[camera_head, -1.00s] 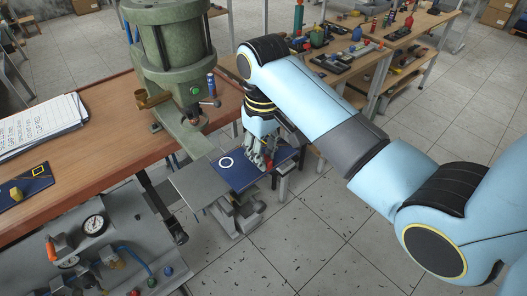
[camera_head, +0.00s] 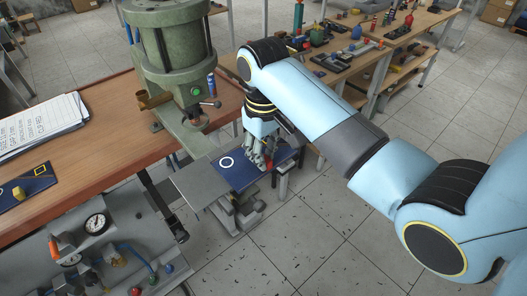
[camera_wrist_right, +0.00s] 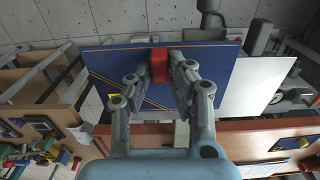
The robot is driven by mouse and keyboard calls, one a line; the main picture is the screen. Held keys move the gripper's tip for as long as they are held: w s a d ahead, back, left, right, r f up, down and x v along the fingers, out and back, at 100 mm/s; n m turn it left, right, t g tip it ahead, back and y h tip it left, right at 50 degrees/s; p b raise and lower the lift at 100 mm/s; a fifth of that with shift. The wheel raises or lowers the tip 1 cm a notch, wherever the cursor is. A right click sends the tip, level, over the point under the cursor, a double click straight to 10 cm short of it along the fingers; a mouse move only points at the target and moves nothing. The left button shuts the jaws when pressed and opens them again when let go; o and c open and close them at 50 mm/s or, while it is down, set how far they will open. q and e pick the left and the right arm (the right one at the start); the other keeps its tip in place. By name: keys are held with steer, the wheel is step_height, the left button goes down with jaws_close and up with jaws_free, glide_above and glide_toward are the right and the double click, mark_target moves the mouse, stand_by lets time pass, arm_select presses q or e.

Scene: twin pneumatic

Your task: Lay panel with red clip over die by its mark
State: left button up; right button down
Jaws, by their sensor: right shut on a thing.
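A blue panel (camera_head: 236,175) with a white ring mark lies roughly flat beside the green press. A red clip (camera_wrist_right: 160,65) sits at its edge in the right wrist view. My right gripper (camera_head: 265,161) is shut on this clip, so the panel hangs from it. The wrist view also shows my right gripper (camera_wrist_right: 164,72) with its fingers on either side of the clip. The panel overlaps a grey plate (camera_head: 194,182) in the head view; I cannot tell if they touch. I cannot make out the die clearly. My left gripper is not in view.
The green press (camera_head: 173,50) stands on the wooden bench (camera_head: 105,140). A second dark panel with a yellow square mark and yellow clip (camera_head: 18,193) lies at the bench's left. A gauge box (camera_head: 105,240) stands in front. Open floor lies at right.

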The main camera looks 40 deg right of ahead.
steer(key=shift+f, duration=0.3)
stand_by(0.6)
steer(key=c, duration=1.1)
jaws_free()
steer(key=shift+c, duration=0.2)
